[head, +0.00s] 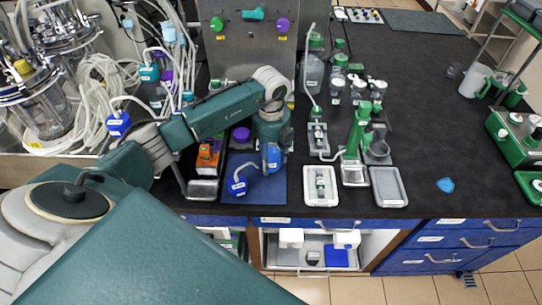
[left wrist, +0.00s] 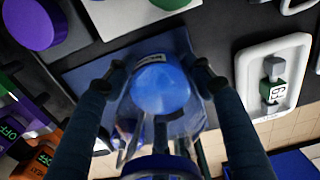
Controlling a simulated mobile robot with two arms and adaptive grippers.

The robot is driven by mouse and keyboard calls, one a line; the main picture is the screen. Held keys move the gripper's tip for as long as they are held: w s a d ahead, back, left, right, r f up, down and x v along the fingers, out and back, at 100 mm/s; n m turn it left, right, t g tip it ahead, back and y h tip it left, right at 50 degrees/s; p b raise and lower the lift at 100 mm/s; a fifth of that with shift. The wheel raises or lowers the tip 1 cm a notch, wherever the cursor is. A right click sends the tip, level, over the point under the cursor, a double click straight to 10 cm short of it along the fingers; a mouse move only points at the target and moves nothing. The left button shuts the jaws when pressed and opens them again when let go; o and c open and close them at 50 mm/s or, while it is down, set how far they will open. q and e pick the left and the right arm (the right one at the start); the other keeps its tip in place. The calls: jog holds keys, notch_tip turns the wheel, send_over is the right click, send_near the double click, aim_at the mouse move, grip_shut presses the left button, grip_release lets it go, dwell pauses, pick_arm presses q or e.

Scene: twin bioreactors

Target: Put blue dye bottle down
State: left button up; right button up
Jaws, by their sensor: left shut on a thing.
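The blue dye bottle (head: 272,158) is below my left gripper (head: 272,138), over the dark blue mat (head: 262,195) near the bench's front edge. In the left wrist view its round blue top (left wrist: 162,88) sits between the two fingers of my left gripper (left wrist: 163,82), which is shut on the bottle. The bottle's base is hidden, so I cannot tell whether it touches the mat (left wrist: 85,70). My right gripper is not in view.
A blue cap with a pale tube (head: 237,186) is at the mat's left side. A white tray (head: 321,186) is close on the right. The mat's front strip is bare.

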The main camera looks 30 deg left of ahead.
pick_arm(q)
jog(key=shift+f, duration=0.1)
jog(key=o, duration=1.5)
jog(key=shift+c, duration=0.2)
jog(key=shift+r, duration=0.3)
notch_tip(320, 180, up, 10)
jog(key=b, duration=0.3)
jog(key=shift+r, duration=0.9)
